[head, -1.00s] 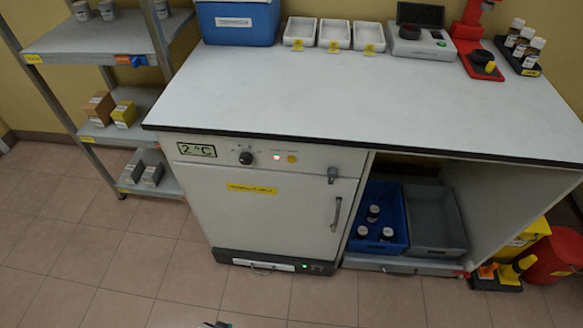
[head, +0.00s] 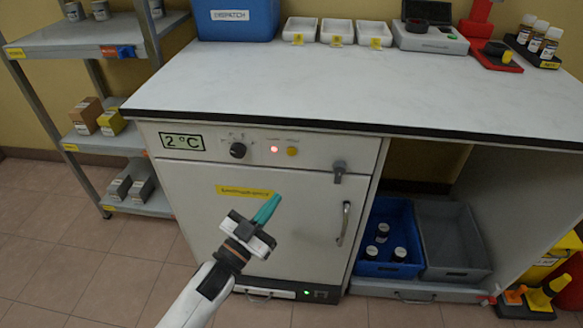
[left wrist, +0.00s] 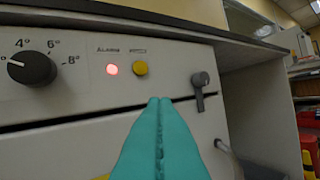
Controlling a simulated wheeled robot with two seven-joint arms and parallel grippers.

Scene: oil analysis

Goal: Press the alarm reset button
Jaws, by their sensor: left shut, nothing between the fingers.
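The white cooler cabinet (head: 200,175) under the bench has a control strip along its top. On the strip are a lit red alarm lamp (head: 274,149) and, just right of it, a round yellow button (head: 292,151). In the left wrist view the lamp (left wrist: 112,69) glows and the button (left wrist: 140,68) shows just above my fingertips. My left gripper (head: 268,207) has teal fingers, shut and empty, in front of the cabinet door and below the button in the head view. Its fingers (left wrist: 159,105) point toward the panel; I cannot tell the exact gap. My right gripper is not in view.
A black dial (head: 238,150) sits left of the lamp, and a grey latch (head: 339,170) sits right of the button. The bench top's dark edge (head: 250,123) overhangs the panel. A blue crate (head: 372,268) with bottles stands in the open bay at right.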

